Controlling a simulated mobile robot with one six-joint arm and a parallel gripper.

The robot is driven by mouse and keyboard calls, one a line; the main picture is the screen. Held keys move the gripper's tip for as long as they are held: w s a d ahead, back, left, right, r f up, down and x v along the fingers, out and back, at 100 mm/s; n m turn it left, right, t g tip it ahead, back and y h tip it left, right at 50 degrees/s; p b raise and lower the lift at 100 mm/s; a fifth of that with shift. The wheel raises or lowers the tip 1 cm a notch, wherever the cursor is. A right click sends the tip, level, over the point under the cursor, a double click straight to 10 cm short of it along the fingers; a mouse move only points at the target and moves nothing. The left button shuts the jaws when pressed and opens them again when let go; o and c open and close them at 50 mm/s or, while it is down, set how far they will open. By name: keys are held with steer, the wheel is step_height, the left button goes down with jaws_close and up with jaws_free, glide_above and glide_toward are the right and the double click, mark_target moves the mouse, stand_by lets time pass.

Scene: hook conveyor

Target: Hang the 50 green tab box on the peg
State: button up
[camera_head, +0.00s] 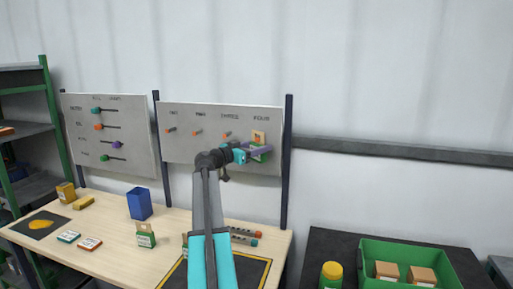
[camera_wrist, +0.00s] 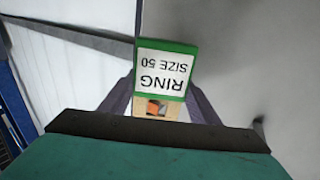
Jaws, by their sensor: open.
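The green tab box (camera_head: 261,155) is upright at the pegboard under the FOUR label, its tan tab (camera_head: 258,136) at the top. In the wrist view its white label reads RING SIZE 50 (camera_wrist: 163,68), upside down. An orange peg end (camera_wrist: 153,107) shows at the hole in the tab (camera_wrist: 172,110), so the box appears to hang on that peg. My gripper (camera_head: 258,150) is open, with a purple finger on each side of the box; whether they touch it is unclear. The peg's shaft is hidden.
Orange pegs under the other labels, such as the THREE peg (camera_head: 227,134), are bare. Another green tab box (camera_head: 145,236) and a blue bin (camera_head: 139,203) stand on the wooden table (camera_head: 110,220). A green crate (camera_head: 405,250) with brown boxes stands at right.

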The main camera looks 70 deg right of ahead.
steer(key=shift+w+f+b, duration=0.2)
steer(key=shift+w+b, duration=0.2)
steer(key=shift+w, duration=0.05)
steer(key=shift+o, duration=0.4)
steer(key=b+v, duration=0.4)
steer(key=v, duration=0.9)
steer(key=shift+s+a, duration=0.3)
steer(key=shift+r, duration=0.1)
steer(key=shift+r, duration=0.1)
